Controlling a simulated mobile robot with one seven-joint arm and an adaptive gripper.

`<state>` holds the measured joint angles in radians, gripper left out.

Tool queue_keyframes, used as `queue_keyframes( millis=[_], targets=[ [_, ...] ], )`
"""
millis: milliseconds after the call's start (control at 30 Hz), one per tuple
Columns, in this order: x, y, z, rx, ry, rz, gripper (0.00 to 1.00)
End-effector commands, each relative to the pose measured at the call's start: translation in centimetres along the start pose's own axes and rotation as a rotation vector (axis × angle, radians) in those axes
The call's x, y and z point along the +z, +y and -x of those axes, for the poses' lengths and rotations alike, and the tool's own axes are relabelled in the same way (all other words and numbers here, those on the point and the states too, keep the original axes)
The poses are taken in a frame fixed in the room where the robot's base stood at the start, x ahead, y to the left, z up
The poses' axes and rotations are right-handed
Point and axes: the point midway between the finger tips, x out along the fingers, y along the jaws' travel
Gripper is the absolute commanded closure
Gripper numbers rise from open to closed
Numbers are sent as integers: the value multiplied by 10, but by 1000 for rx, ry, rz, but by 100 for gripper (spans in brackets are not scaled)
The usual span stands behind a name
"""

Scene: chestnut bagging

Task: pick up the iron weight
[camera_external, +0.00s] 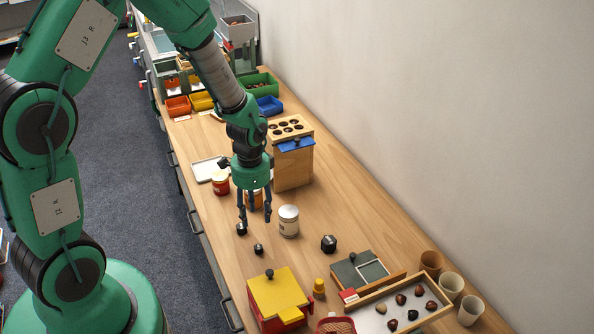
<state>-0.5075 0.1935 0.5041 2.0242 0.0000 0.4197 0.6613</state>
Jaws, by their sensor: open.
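Dark pieces that look like iron weights stand on the wooden table (205,240): a large weight (328,244) to the right, a small weight (258,249) nearer the camera, and a middle-sized weight (241,230) at the left. Which one the task means I cannot tell. My gripper (254,219) points down, open, with nothing seen between its blue fingers. The left finger's tip is close to the middle-sized weight in the picture; whether they touch I cannot tell. The small weight shows just below the fingertips.
A silver-lidded jar (289,221) stands just right of my gripper. A red jar (220,183) and a wooden box (293,170) are behind. A yellow-lidded red box (277,293), a yellow piece (319,287) and a chestnut tray (437,318) lie in front.

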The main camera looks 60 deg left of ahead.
Motion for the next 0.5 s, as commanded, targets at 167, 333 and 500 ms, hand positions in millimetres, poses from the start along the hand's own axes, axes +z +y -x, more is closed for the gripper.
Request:
queue_keyframes(
  millis=[167, 333, 500],
  targets=[
    [0, 0, -13, 0, -1, 0, 55],
    [0, 0, -37, 1, -2, 0, 55],
    [1, 1, -64, 2, -2, 0, 55]
  ],
)
